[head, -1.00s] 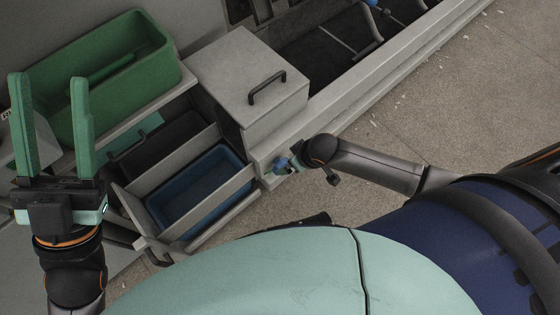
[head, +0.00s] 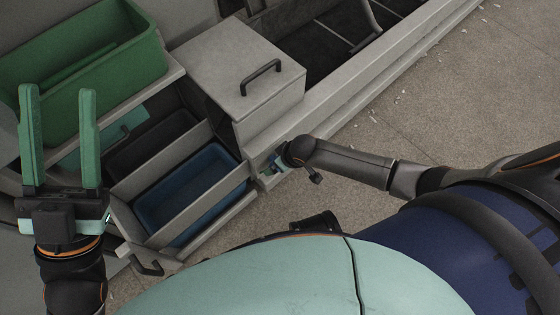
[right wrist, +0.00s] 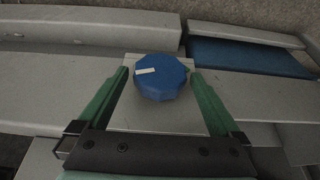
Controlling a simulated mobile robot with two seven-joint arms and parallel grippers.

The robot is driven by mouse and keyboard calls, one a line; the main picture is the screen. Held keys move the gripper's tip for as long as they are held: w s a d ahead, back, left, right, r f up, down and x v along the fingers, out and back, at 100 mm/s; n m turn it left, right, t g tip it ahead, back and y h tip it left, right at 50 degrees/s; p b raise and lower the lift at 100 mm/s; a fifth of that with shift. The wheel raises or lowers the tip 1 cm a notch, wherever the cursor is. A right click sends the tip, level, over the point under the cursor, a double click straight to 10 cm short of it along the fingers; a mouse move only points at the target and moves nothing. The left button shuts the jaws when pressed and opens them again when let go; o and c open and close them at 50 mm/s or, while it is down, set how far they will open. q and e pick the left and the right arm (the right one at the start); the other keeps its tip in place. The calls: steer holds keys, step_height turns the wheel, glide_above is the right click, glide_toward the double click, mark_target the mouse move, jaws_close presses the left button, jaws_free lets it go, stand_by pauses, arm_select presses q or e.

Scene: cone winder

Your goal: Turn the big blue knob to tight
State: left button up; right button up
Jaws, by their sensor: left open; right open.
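The big blue knob (right wrist: 160,77) is in the upper middle of the right wrist view. It is a faceted disc with a white pointer mark lying toward its left side, on a light grey plate (right wrist: 160,115). My right gripper (right wrist: 160,75) is open, with one green finger on each side of the knob. My left gripper (head: 58,93) is open and empty at the left.
A grey box with a black handle (head: 262,78) stands above the knob's place. A blue bin (head: 188,195) sits in an open tray left of the right gripper. A green bin (head: 85,70) stands behind the left gripper. Bare floor (head: 450,110) lies to the right.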

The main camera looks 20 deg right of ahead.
steer(key=c, duration=1.2)
steer(key=shift+d, duration=0.1)
steer(key=shift+y, duration=0.3)
steer(key=shift+w+d+g+y, duration=0.1)
steer(key=shift+d+g+y, duration=0.05)
steer(key=shift+g+y, duration=0.3)
steer(key=y, duration=0.1)
steer(key=b, duration=0.1)
steer(key=m+y, duration=0.1)
steer(key=shift+d+f+g+y+b, duration=0.2)
steer(key=shift+f+g+y+b, duration=0.05)
steer(key=shift+y+b, duration=0.1)
steer(key=shift+w+d+g+y, duration=0.1)
steer(key=shift+g+y, duration=0.2)
steer(key=shift+y, duration=0.3)
steer(key=shift+y+b, duration=0.3)
